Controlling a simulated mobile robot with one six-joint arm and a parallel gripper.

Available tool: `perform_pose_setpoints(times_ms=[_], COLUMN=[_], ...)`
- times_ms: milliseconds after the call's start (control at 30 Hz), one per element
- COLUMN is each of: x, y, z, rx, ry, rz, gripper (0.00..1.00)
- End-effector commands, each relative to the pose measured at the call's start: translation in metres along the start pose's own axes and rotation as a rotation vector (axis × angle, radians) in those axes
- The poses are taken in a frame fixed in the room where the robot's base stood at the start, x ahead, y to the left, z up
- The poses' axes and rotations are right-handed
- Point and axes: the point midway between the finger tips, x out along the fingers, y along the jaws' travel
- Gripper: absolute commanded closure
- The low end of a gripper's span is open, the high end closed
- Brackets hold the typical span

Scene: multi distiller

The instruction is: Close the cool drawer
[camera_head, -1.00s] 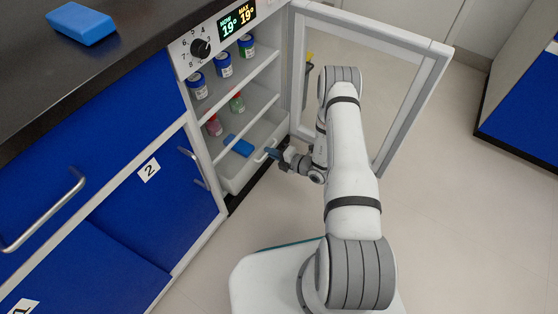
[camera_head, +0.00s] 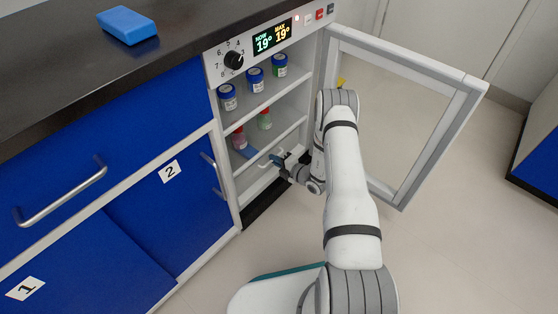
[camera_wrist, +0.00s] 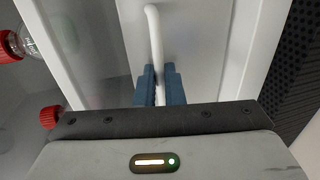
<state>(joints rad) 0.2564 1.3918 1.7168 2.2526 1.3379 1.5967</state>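The cool drawer (camera_head: 262,185) is the white lowest compartment of the open cooler cabinet. It still seems to stand out a little; its exact gap is hard to tell. A white bar handle (camera_wrist: 155,38) runs along its front. My gripper (camera_head: 280,160) is at this handle. In the wrist view, the blue fingers of my gripper (camera_wrist: 160,85) sit on both sides of the handle, close against it. A blue object (camera_head: 248,153) shows low in the cabinet, partly hidden.
The glass cooler door (camera_head: 405,130) stands open to the right of my arm. Blue-lidded jars (camera_head: 228,97) and a red-capped bottle (camera_head: 238,138) stand on shelves. Blue cupboards (camera_head: 150,215) lie left. Floor (camera_head: 460,230) to the right is clear.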

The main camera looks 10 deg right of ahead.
Motion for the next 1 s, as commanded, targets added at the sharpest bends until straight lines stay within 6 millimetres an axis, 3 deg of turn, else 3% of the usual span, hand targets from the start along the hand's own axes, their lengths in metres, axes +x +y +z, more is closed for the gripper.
perform_pose_setpoints(times_ms=[100,400,800,1000], x=[0.003,-0.002,-0.064,-0.077], y=[0.004,0.005,0.003,0.0], z=[0.002,0.003,0.002,0.001], rx=[-0.007,-0.007,0.0,-0.001], ry=[0.001,-0.001,-0.003,0.0], rz=[0.008,0.008,0.001,0.0], gripper=[0.83,0.83,0.83,0.83])
